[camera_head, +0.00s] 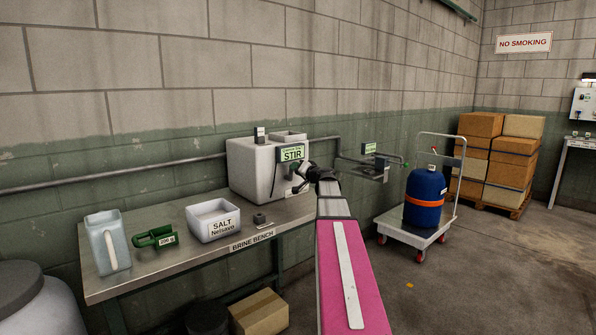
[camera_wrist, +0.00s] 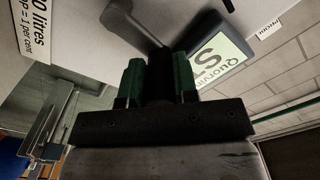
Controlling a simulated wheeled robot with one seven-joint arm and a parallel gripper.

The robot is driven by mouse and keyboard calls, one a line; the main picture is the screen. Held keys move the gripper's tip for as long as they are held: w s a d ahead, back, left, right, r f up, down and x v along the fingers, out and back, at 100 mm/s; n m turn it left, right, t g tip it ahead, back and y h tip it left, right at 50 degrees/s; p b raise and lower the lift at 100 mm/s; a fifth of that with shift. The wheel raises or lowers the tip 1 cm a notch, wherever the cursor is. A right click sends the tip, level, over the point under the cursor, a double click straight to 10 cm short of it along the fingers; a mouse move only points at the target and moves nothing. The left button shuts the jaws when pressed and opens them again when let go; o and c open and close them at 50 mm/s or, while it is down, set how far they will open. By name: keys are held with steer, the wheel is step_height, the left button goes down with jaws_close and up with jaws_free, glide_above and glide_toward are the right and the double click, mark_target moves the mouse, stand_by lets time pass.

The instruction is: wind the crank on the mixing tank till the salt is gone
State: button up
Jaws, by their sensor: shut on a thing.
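My gripper (camera_head: 303,181) is at the tank's front right side. In the wrist view the gripper's green-padded fingers (camera_wrist: 158,78) are shut on the dark crank handle (camera_wrist: 157,62). The crank arm (camera_wrist: 132,24) runs up and left from it along the tank's face.
On the brine bench (camera_head: 178,239) are a clear jug (camera_head: 108,243), a green 200 g scoop (camera_head: 154,237), and a white salt tub (camera_head: 213,220). A trolley (camera_head: 416,229) carrying a blue drum (camera_head: 424,197) stands to the right. A cardboard box (camera_head: 259,312) sits below the bench.

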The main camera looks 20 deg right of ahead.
steer(key=shift+a+f, duration=0.1)
stand_by(0.3)
steer(key=o, duration=0.9)
steer(key=v, duration=1.1)
